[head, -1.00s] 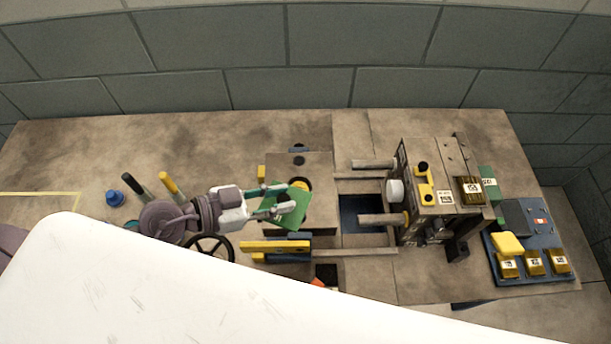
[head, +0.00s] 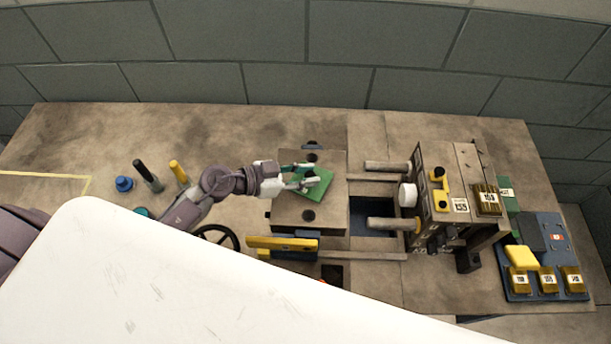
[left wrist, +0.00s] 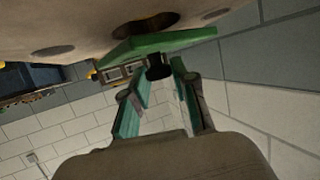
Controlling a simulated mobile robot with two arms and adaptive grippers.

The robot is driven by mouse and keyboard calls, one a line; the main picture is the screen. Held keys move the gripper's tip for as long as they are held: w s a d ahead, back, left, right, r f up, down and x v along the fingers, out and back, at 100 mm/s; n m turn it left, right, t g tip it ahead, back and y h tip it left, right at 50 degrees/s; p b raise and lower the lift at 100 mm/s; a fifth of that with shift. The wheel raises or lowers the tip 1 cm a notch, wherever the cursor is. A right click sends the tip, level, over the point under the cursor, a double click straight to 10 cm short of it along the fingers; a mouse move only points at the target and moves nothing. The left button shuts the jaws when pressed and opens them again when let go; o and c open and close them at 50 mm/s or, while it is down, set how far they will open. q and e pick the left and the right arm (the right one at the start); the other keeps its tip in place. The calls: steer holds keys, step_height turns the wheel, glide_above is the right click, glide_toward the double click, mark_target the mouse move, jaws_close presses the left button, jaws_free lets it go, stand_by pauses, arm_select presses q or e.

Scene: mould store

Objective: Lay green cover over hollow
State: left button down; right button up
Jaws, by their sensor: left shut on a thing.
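The green cover (head: 317,184) is a flat plate above the middle of the brown mould block (head: 330,214). My left gripper (head: 304,178) is shut on it. In the left wrist view, the fingers (left wrist: 160,88) close around a dark knob on the green cover (left wrist: 165,42). The dark hollow (left wrist: 152,22) shows partly past the cover's edge in that view, with a gap between cover and block face. In the head view the cover and gripper hide the hollow. My right gripper is not in view.
The machine half with rods (head: 440,200) stands right of the block, beside a dark opening (head: 370,220). A yellow bar (head: 282,242) lies at the block's front. A blue tray (head: 545,285) with yellow-brown blocks is far right. Upright handles (head: 150,178) stand left of my arm.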

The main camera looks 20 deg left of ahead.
arm_select(q)
steer(key=shift+f, duration=0.3)
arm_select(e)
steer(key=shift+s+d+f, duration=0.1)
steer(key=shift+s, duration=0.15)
arm_select(q)
steer(key=shift+f, duration=0.1)
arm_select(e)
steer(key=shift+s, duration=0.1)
arm_select(q)
steer(key=shift+f, duration=0.4)
steer(key=c, duration=0.9)
jaws_free()
steer(key=shift+r, duration=0.15)
steer(key=shift+r+b+v, duration=0.15)
steer(key=shift+b+v, duration=0.25)
steer(key=shift+v, duration=2.65)
steer(key=shift+r+b+v, duration=0.15)
steer(key=shift+b+v, duration=0.2)
steer(key=shift+v, duration=2.7)
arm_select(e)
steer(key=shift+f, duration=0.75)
